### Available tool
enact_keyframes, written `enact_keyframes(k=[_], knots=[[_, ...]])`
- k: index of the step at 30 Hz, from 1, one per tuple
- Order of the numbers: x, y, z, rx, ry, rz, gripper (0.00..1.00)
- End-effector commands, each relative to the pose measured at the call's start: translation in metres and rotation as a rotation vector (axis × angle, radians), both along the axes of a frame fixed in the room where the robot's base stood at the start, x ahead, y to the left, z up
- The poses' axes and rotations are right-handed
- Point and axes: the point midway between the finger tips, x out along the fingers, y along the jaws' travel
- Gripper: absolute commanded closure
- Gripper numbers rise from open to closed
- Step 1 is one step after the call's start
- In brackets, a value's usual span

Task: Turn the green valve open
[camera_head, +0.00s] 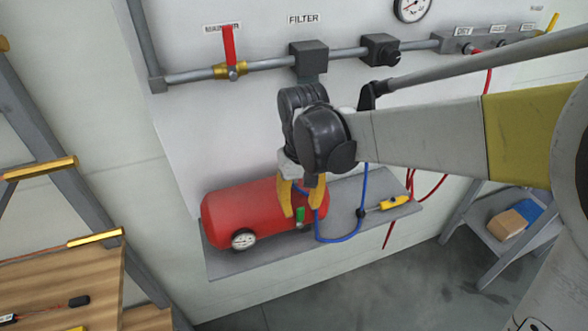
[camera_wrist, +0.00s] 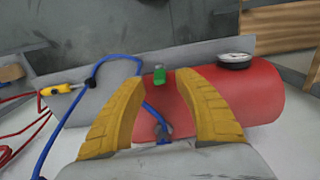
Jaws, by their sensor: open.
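The green valve (camera_head: 300,215) is a small handle at the right end of the red tank (camera_head: 245,212) on the grey shelf. It also shows in the wrist view (camera_wrist: 159,75), beyond and between my fingertips. My gripper (camera_head: 301,206) has yellow fingers that are spread apart on either side of the valve in the picture. In the wrist view my gripper (camera_wrist: 159,112) is open, with nothing held between the fingers. I cannot tell whether either finger touches the valve or the tank (camera_wrist: 262,95).
A round gauge (camera_head: 244,239) sits on the tank's front. A blue hose (camera_head: 340,240) loops beside the tank, near a yellow tool (camera_head: 394,202) on the shelf (camera_head: 240,263). A pipe with a red-handled valve (camera_head: 229,47) runs along the wall above. A wooden rack stands left.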

Motion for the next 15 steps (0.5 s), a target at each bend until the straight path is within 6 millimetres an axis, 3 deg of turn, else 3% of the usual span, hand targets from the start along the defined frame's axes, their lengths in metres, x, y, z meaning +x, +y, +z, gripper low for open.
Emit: enact_keyframes(k=[6,15], knots=[[0.0,0.0,-0.023,0.0,0.0,0.0,0.61],[0.0,0.0,-0.025,0.0,-0.001,0.0,0.61]])
